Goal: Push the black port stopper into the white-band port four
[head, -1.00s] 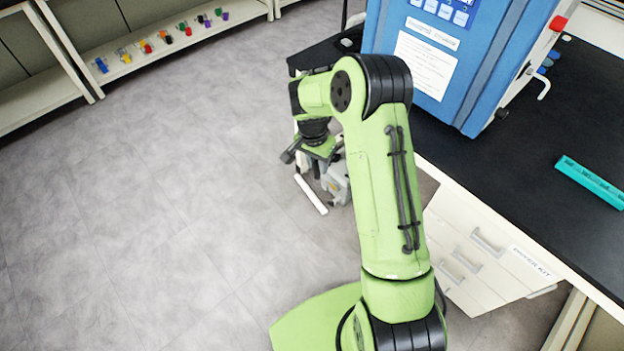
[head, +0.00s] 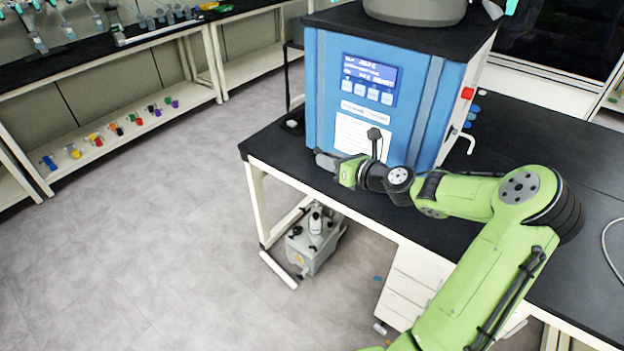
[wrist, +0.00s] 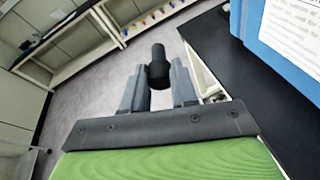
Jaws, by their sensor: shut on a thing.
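The black port stopper (wrist: 157,66) sits between the two grey fingers of my gripper (wrist: 158,88) in the wrist view, its narrower end pointing away from the palm. My gripper (head: 328,162) is shut on it. In the head view the gripper points left, in front of the freeze dryer's lower front and above the bench edge; the stopper is too small to make out there. The blue freeze dryer (head: 335,72) stands on the black bench with a grey chamber (head: 415,8) on top, cut off by the frame. I cannot make out the white-band port four in either view.
A pump (head: 315,245) stands on the floor under the bench (head: 275,150). A red switch (head: 467,93) and a valve handle (head: 462,139) project from the dryer's right side. A shelf (head: 120,135) at the left carries several coloured small items. The floor between is clear.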

